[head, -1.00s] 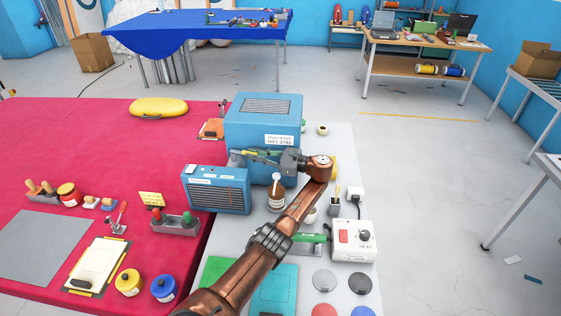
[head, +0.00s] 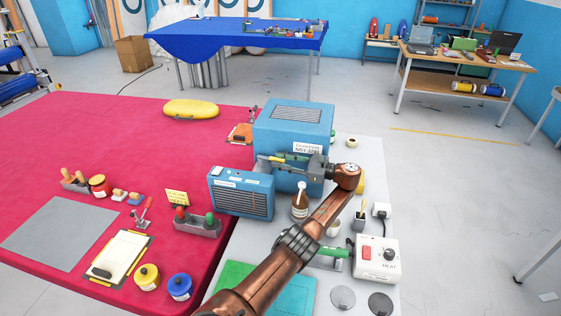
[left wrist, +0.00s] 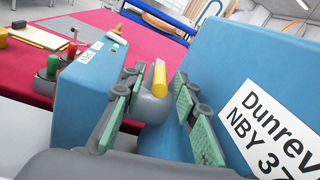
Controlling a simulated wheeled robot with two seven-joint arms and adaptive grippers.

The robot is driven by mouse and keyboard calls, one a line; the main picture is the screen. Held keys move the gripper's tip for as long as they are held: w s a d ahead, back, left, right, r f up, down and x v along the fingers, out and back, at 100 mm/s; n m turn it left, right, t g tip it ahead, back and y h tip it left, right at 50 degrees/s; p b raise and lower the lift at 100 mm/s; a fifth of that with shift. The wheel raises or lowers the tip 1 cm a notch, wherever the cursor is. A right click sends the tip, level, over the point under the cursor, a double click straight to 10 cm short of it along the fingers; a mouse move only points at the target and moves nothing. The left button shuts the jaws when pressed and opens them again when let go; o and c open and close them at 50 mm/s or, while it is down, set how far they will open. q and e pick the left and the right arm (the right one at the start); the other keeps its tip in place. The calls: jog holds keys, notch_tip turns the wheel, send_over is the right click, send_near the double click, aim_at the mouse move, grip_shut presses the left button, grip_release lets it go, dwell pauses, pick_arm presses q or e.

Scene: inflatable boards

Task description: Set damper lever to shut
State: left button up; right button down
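The damper lever has a yellow handle (left wrist: 159,76) on a rounded grey hub (left wrist: 152,108), seen in the left wrist view between two blue housings. My left gripper (left wrist: 156,90) is open, with its green-padded fingers on either side of the lever and visible gaps to it. In the head view my left gripper (head: 276,161) reaches leftward in front of the large blue housing (head: 293,125) and above the smaller blue vented box (head: 241,192). The gripper mostly hides the lever there. My right gripper is out of view.
A brown bottle (head: 300,205) stands under my left arm. A white HEAT control box (head: 376,258) is at the right of the grey table. Floor to the right is open.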

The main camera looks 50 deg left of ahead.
pick_arm(q)
jog(key=shift+w+d, duration=0.1)
jog(key=shift+d, duration=0.05)
notch_tip(320, 180, up, 10)
jog(key=shift+r, duration=0.1)
dwell(0.5)
